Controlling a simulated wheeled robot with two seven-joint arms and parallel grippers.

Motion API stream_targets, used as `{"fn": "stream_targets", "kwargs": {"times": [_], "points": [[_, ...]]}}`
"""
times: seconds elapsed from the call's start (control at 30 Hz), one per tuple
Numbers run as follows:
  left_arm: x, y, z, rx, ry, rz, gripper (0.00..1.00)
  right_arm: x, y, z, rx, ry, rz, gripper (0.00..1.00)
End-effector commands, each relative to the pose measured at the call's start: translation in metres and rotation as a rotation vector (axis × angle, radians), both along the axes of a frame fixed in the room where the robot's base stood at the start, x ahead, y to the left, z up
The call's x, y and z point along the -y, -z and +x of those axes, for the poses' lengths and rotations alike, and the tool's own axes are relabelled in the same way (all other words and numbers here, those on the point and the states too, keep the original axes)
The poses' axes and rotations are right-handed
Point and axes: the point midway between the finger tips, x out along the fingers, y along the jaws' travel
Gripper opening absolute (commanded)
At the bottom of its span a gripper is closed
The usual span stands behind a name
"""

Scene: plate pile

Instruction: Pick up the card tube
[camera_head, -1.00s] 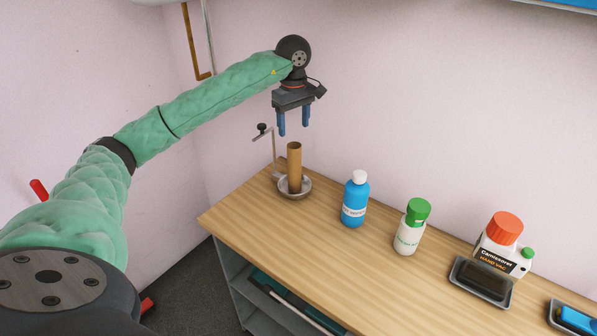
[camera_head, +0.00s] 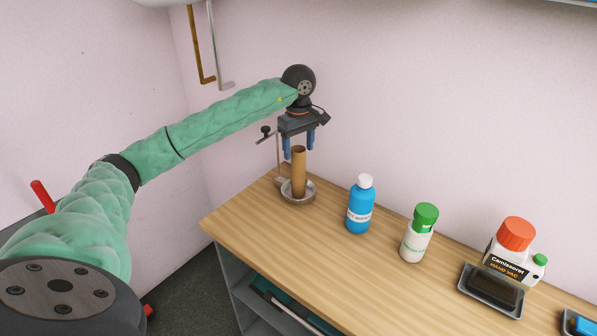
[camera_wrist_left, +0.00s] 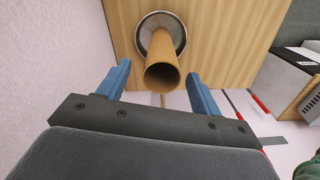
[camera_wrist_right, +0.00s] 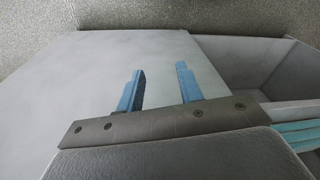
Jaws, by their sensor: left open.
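The brown card tube (camera_head: 299,175) stands upright in a round metal dish (camera_head: 309,194) at the far left corner of the wooden table. My left gripper (camera_head: 299,150) is open, its blue fingers pointing down at the tube's top end. In the left wrist view the tube (camera_wrist_left: 163,68) shows its open end between and just beyond the two fingertips (camera_wrist_left: 158,82), with a gap on each side. The dish (camera_wrist_left: 180,25) lies below it. My right gripper (camera_wrist_right: 160,80) shows only in the right wrist view, open and empty over a grey surface.
A thin metal stand with a black knob (camera_head: 265,130) rises right beside the tube. A blue bottle (camera_head: 360,207), a green-capped bottle (camera_head: 418,233) and a white orange-capped container (camera_head: 510,247) stand to the right. A dark tray (camera_head: 491,290) sits in front of the container.

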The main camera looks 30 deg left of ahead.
Motion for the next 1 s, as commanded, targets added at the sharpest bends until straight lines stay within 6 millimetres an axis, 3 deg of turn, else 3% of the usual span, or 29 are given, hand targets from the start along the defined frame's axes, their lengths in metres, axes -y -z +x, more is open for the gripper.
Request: {"fn": "stream_targets", "kwargs": {"times": [0.5, 0.7, 0.93, 1.0], "points": [[0.0, 0.036, -0.002, -0.002, 0.0, 0.0, 0.65, 0.013, 0.084, -0.022, -0.006, 0.001, -0.016, 0.36], [0.0, 0.046, -0.002, 0.0, 0.0, -0.001, 0.65, 0.016, 0.099, -0.026, -0.005, 0.001, -0.019, 0.36], [0.0, 0.047, -0.002, 0.0, 0.0, -0.001, 0.65, 0.016, 0.1, -0.027, -0.004, 0.001, -0.019, 0.36], [0.0, 0.047, -0.002, 0.0, 0.0, -0.001, 0.55, 0.016, 0.1, -0.027, -0.004, 0.001, -0.019, 0.36]]}}
